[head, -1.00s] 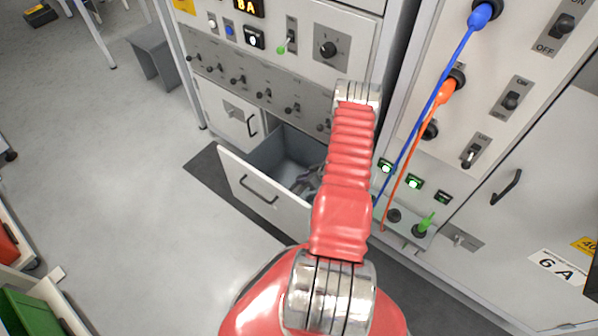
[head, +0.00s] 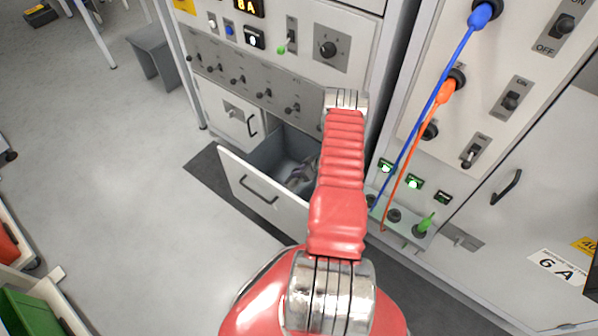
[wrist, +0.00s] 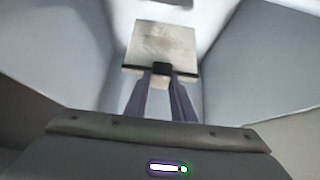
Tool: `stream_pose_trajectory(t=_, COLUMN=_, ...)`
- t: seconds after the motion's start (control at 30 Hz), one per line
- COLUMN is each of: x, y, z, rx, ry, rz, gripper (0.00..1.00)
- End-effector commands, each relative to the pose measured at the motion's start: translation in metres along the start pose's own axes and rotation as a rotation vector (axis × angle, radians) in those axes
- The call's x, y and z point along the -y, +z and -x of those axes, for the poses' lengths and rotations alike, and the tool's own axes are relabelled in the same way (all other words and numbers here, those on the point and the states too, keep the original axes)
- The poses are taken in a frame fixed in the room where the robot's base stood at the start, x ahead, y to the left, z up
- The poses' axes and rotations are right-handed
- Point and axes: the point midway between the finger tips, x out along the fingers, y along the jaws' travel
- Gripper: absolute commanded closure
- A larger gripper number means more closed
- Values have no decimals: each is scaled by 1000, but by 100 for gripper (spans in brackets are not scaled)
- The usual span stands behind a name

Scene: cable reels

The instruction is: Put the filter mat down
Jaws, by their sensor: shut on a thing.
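The filter mat (wrist: 160,42), a pale beige square with a dark edge strip, shows in the wrist view ahead of my gripper. My gripper (wrist: 162,71) has purple-grey fingers and is shut on the mat's near edge. In the head view my gripper (head: 299,174) is inside the open drawer (head: 262,190), partly hidden by my red arm. The mat cannot be made out clearly there. Grey drawer walls surround the mat in the wrist view. I cannot tell whether the mat touches the drawer floor.
The drawer's white front with a dark handle (head: 258,190) stands out from the cabinet. A blue cable (head: 435,95) and an orange cable (head: 414,150) hang on the right panel, close to my arm.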

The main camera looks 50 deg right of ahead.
Motion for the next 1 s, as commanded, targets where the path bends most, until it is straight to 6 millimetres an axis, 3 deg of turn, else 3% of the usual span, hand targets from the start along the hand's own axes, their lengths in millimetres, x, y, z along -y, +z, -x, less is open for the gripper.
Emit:
stream_pose_trajectory(t=0.87, x=0, y=7, z=-10, rx=0, ry=-1, rz=1, gripper=100)
stream_pose_trajectory(t=0.9, x=1, y=7, z=-10, rx=0, ry=-1, rz=1, gripper=76)
stream_pose_trajectory(t=1.0, x=1, y=7, z=-10, rx=0, ry=-1, rz=1, gripper=69)
